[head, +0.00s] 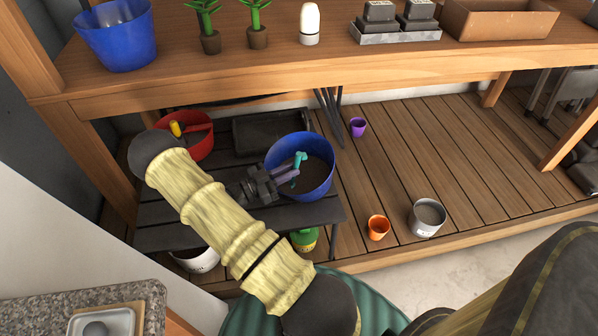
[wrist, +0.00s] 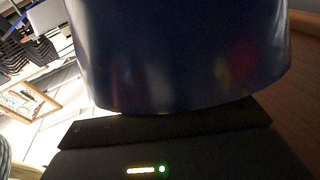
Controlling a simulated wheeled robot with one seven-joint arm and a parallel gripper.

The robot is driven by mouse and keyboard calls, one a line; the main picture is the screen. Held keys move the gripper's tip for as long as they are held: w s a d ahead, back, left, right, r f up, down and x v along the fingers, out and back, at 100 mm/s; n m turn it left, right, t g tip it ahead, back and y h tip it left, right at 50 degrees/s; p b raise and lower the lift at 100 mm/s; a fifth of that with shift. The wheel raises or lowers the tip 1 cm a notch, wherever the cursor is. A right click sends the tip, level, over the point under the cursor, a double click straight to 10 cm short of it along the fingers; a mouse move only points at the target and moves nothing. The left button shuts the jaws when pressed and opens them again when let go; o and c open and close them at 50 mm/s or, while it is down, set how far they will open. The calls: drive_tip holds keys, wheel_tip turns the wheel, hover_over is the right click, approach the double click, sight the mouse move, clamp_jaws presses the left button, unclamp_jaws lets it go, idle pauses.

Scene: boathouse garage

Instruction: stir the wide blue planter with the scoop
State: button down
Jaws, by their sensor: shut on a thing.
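A wide blue planter (head: 329,184) with dark soil inside stands on a low dark slatted bench, and its outer wall seems to fill the upper wrist view (wrist: 180,60). A teal scoop (head: 299,159) is upright or slightly tilted within the planter's rim. My gripper (head: 290,176) reaches over the planter's left side and is shut on the scoop. The scoop's lower end and its contact with the soil cannot be made out. The wrist view does not show the scoop.
A red pot (head: 200,148) with a yellow-handled thing and a black tray (head: 250,140) share the bench (head: 325,213). Another blue pot (head: 120,40) stands on the upper wooden table (head: 270,70). An orange cup (head: 377,229) and a grey pot (head: 427,228) stand on the deck.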

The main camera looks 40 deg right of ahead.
sight(297, 157)
drive_tip(key=shift+s+d+f, duration=0.25)
drive_tip(key=shift+s+d, duration=0.75)
drive_tip(key=shift+d, duration=0.05)
drive_tip(key=r+p, duration=0.1)
drive_tip(key=r, duration=0.1)
drive_tip(key=r+p, duration=0.3)
drive_tip(key=r, duration=0.1)
drive_tip(key=shift+w+d+r+p, duration=0.1)
drive_tip(key=shift+w+r+p, duration=0.15)
drive_tip(key=shift+p, duration=0.1)
drive_tip(key=shift+r+p, duration=3.05)
drive_tip(key=shift+r, duration=1.25)
drive_tip(key=shift+w, duration=0.1)
